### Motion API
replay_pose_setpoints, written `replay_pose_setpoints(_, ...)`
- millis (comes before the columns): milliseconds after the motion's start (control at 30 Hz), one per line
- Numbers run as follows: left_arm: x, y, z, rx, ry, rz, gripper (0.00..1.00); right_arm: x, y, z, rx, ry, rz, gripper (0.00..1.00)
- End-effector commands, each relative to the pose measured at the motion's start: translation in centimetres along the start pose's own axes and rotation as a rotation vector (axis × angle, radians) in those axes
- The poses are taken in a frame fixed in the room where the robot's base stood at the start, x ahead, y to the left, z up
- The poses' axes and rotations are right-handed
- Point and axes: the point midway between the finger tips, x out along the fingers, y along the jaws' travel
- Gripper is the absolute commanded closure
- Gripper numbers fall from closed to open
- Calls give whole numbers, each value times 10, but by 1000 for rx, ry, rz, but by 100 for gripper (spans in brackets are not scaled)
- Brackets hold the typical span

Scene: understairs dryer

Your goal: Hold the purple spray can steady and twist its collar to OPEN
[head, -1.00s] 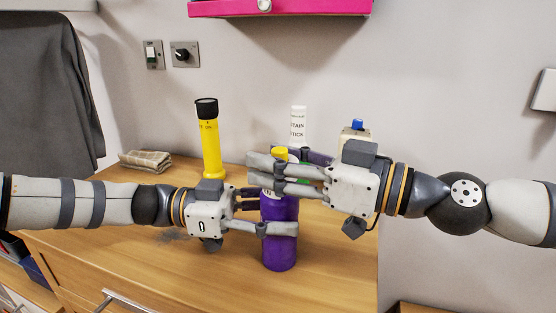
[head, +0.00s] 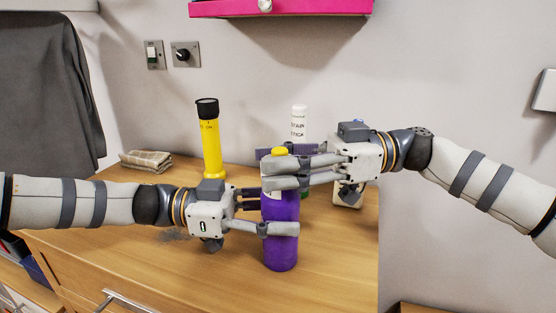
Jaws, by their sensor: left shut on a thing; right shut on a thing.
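The purple spray can (head: 281,248) stands upright on the wooden worktop. Its yellow top (head: 279,152) shows above the fingers. My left gripper (head: 278,228) is shut around the lower body of the can, coming in from the left. My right gripper (head: 272,169) is shut around the collar just below the yellow top, coming in from the right and behind. The collar is mostly hidden by these fingers, and I cannot read its markings or its setting.
A white stain stick (head: 298,121) stands close behind the can. Another container (head: 346,197) is partly hidden behind my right gripper. A folded cloth (head: 146,160) lies at the back left.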

Motion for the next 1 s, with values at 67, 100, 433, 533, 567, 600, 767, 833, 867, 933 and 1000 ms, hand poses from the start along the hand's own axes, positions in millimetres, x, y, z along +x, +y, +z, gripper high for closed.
replay_pose_setpoints(67, 0, 1, 1, -3, 2, 4, 92, 0, 2, 3, 1, -5, -45, 84)
replay_pose_setpoints(100, 0, 1, 1, -3, 2, 4, 92, 0, 2, 3, 1, -5, -70, 84)
replay_pose_setpoints(433, 0, 1, 1, -3, 2, 4, 92, -1, 1, 4, 2, -7, -200, 84)
replay_pose_setpoints(533, 0, 1, 1, -3, 2, 4, 92, -1, 1, 4, 3, -7, -217, 84)
replay_pose_setpoints(567, 0, 1, 1, -4, 2, 4, 92, -1, 1, 5, 3, -7, -220, 84)
replay_pose_setpoints(600, 0, 1, 1, -4, 2, 4, 92, -1, 1, 5, 2, -8, -223, 84)
replay_pose_setpoints(767, 0, 1, 1, -4, 2, 4, 92, -2, 0, 5, 2, -8, -229, 84)
replay_pose_setpoints(833, 0, 1, 1, -4, 3, 4, 92, -2, 0, 5, 3, -8, -229, 84)
replay_pose_setpoints(867, 0, 1, 1, -4, 3, 4, 92, -2, 0, 5, 3, -8, -229, 84)
replay_pose_setpoints(933, 0, 1, 1, -4, 3, 4, 92, -2, 0, 5, 3, -9, -228, 84)
replay_pose_setpoints(1000, 0, 1, 1, -4, 3, 3, 92, -2, 0, 5, 3, -9, -228, 84)
